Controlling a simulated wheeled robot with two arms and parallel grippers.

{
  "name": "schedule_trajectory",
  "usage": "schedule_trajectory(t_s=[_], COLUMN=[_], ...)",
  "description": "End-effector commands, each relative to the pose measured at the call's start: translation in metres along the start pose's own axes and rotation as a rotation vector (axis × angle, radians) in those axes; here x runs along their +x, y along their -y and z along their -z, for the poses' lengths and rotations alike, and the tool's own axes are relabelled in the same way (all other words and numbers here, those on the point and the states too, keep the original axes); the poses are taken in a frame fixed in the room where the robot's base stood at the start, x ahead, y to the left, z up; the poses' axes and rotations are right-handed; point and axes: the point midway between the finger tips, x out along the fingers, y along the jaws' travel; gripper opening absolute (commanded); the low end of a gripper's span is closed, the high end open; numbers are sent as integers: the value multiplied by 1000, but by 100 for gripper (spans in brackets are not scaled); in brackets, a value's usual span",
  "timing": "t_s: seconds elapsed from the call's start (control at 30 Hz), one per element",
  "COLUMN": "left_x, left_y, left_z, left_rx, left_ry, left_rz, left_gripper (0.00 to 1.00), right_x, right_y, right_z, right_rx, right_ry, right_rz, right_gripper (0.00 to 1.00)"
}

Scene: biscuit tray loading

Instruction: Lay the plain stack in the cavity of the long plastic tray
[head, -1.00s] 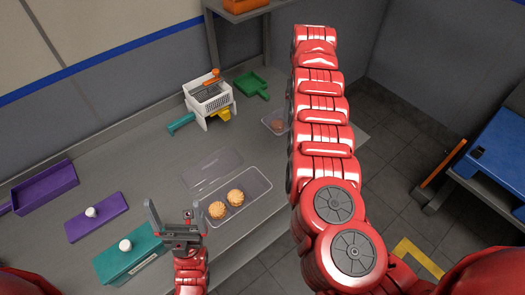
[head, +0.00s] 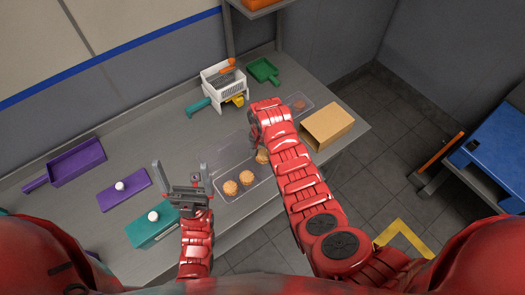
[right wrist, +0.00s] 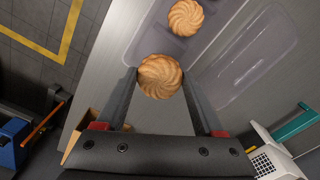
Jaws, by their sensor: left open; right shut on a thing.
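The long plastic tray (head: 222,199) is clear and lies near the table's front edge. Two round golden biscuit stacks, one on the left (head: 231,187) and one beside it (head: 246,178), sit in it. My right gripper (right wrist: 160,78) is shut on another plain golden stack (right wrist: 160,76), which also shows in the head view (head: 262,157) beside my right arm. The held stack is over the tray's other end; I cannot tell whether it touches the bottom. In the head view my right arm hides its fingers and part of the tray. My left gripper (head: 181,171) is open and empty, left of the tray.
A clear flat piece (right wrist: 243,58) lies behind the tray. A cardboard box (head: 327,128) and a smaller clear tray (head: 291,101) with a brownish biscuit stand to the right.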

Motion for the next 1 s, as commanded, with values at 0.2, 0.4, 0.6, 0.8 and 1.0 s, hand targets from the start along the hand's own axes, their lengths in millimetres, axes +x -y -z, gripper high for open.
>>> schedule_trajectory(t_s=[0.2,0.4,0.6,0.8,1.0], left_x=[0,-7,-18,-31,-43], left_y=[0,0,-1,-2,-2], left_z=[0,-1,-3,-5,-7], left_rx=[0,0,0,0,0], left_ry=[0,0,0,0,0], left_rz=[0,0,0,0,0], left_gripper=[100,100,100,100,100], right_x=[0,8,24,42,59], right_y=[0,-1,0,0,0], right_z=[-1,-2,-2,-2,-1], right_rx=[-1,-2,-3,-3,-1], right_ry=[0,2,1,0,0], right_rz=[1,1,1,4,2], right_gripper=[50,50,50,50,50])
